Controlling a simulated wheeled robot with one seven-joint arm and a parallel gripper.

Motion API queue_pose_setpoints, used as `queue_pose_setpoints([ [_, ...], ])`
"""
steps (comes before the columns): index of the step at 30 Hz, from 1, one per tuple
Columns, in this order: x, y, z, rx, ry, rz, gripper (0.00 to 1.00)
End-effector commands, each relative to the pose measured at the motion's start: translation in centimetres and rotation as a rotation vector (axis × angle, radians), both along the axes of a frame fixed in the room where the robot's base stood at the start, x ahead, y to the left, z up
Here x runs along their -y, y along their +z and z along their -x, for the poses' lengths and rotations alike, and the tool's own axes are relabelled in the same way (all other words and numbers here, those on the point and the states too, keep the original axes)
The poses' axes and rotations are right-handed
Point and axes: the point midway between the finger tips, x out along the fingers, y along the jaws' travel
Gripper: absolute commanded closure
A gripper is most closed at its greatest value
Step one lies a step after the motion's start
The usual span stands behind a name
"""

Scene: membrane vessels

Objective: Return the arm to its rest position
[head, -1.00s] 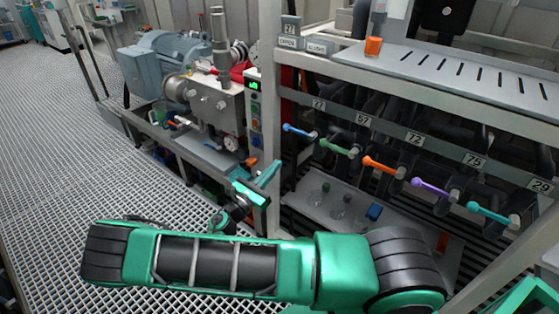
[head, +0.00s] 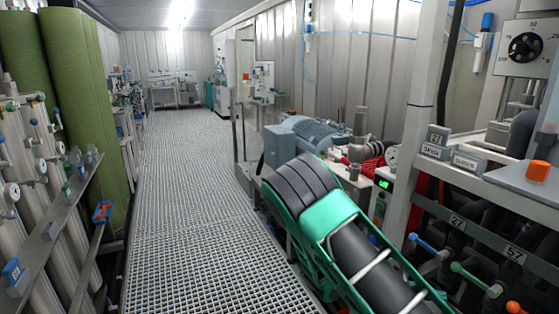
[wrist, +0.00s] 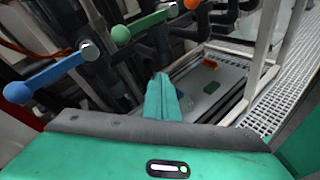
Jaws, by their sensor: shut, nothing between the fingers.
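My green and black arm (head: 345,235) rises from the lower right of the head view, its rounded dark joint in front of the pump bench. My gripper is hidden from the head view. In the wrist view my gripper (wrist: 163,98) shows as green fingers, shut and empty. It points towards a grey tray on the rack's lower level. A blue valve handle (wrist: 40,80) and a green valve handle (wrist: 140,25) lie to its upper left, apart from it.
A blue motor (head: 305,137) stands behind my arm. The valve rack (head: 480,185) with coloured handles is at right, an orange cap (head: 539,171) on its ledge. Green vessels (head: 80,100) and pipes line the left. The grating aisle (head: 190,210) between is clear.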

Motion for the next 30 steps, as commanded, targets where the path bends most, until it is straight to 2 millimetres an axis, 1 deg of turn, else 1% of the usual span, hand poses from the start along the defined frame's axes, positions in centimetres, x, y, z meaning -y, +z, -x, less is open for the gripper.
queue_pose_setpoints([
  [1,0.7,0.5,0.9,0.036,-0.055,-0.048,1.00],
  [6,2.0,1.6,3.7,0.152,-0.222,-0.187,1.00],
  [13,2.9,3.5,7.5,0.310,-0.443,-0.353,1.00],
  [20,3.0,5.9,11.0,0.468,-0.656,-0.498,1.00],
  [30,2.2,10.1,16.1,0.699,-0.937,-0.678,1.00],
])
